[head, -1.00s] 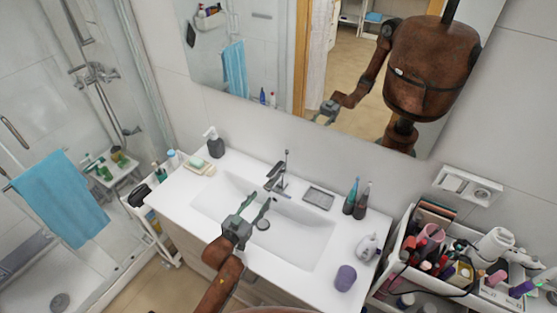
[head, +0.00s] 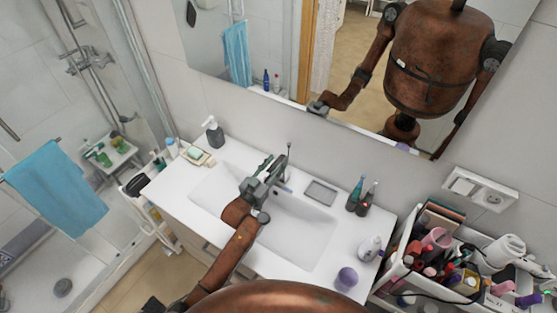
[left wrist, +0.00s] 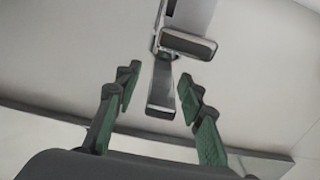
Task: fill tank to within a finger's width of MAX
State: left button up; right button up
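The chrome faucet (head: 289,166) stands at the back of the white sink basin (head: 300,235). My left gripper (head: 274,172) is over the back of the basin, right at the faucet. In the left wrist view its two green-padded fingers (left wrist: 158,92) are open, with the faucet's metal parts (left wrist: 164,85) showing between and beyond them; I cannot tell whether they touch. A small white appliance (head: 370,247) and a purple rounded container (head: 347,278) stand on the counter at right. I cannot tell which thing is the tank, and no MAX mark or water is visible. My right gripper is out of view.
A soap dispenser (head: 213,132) and a soap dish (head: 197,156) stand at the counter's left. A small grey tray (head: 321,193) and two dark bottles (head: 361,196) are right of the faucet. A crowded white cart (head: 411,262) is at far right. A mirror hangs behind.

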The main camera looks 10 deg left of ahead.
pick_arm(q)
jog(key=shift+x, duration=1.1)
jog(key=shift+c, duration=0.7)
grip_shut()
